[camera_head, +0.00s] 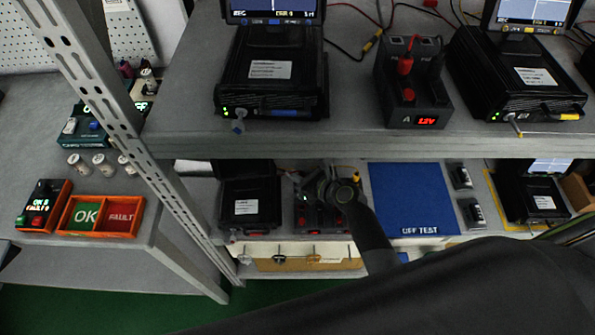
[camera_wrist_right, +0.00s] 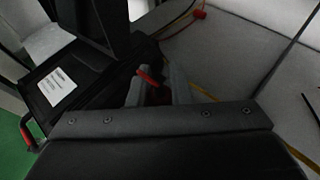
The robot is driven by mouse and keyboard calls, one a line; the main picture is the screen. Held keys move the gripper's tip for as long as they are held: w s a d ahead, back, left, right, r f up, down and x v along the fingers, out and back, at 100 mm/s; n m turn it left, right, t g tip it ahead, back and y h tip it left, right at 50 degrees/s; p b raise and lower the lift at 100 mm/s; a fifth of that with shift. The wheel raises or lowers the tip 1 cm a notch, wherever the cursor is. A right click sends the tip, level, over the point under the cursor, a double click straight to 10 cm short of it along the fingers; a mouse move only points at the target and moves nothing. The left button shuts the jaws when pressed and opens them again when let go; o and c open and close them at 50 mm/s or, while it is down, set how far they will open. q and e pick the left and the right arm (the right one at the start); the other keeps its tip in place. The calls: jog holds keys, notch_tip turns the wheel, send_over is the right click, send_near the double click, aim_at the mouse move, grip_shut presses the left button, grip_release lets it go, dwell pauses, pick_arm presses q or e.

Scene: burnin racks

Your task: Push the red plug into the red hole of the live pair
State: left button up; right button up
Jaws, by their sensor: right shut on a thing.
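My right gripper (camera_head: 328,192) reaches over a black power box (camera_head: 308,220) with red lit displays on the lower shelf. The wrist and arm hide most of the box's top, including its holes. In the right wrist view, the gripper fingers (camera_wrist_right: 157,88) are shut on a red plug (camera_wrist_right: 148,77), which looks tilted. I cannot tell whether its tip touches a hole. On the upper shelf, box A (camera_head: 418,112) shows a red 12V display and has a red plug (camera_head: 404,66) standing on it. My left gripper is not in view.
A black unit (camera_head: 250,203) stands left of the lower power box. A blue OFF TEST mat (camera_head: 410,195) lies to the right. The upper shelf edge (camera_head: 370,146) overhangs, and a slotted post (camera_head: 130,125) stands left. An orange tray (camera_head: 101,232) sits on the left table.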

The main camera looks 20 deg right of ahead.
jog(key=o, duration=1.3)
jog(key=shift+r+p, duration=2.8)
jog(key=shift+p, duration=0.25)
jog(key=shift+s+f, duration=0.1)
jog(key=shift+s, duration=0.05)
